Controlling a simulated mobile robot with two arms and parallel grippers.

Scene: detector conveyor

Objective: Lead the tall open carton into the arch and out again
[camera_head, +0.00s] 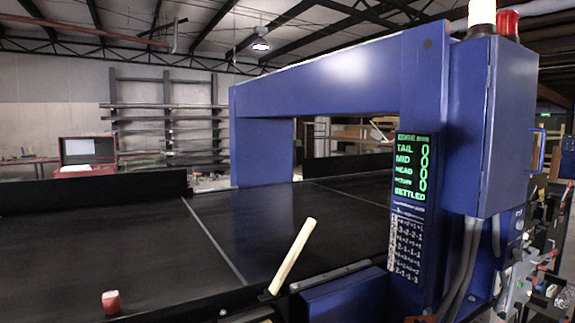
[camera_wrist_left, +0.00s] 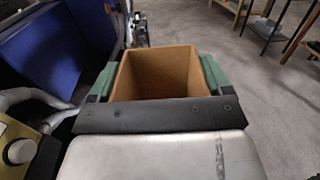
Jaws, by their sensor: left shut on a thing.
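The tall open carton (camera_wrist_left: 185,85) is brown inside and shows in the left wrist view, seen from above into its open top. My left gripper (camera_wrist_left: 158,75) has green-padded fingers on its two opposite sides and is shut on it. The carton's lower part and base are hidden. The blue arch (camera_head: 330,85) spans the black conveyor belt (camera_head: 130,245) in the head view. Its panel (camera_head: 411,168) shows green text with TAIL, MID and HEAD at 0, and SETTLED at the bottom. Neither the carton nor my grippers show in the head view.
A pale rod (camera_head: 292,255) slants up at the belt's near edge, and a small red, pale-topped piece (camera_head: 111,301) is at lower left. Blue machinery (camera_wrist_left: 85,40) stands left of the carton; open grey floor (camera_wrist_left: 255,105) lies right. The visible belt under the arch is bare.

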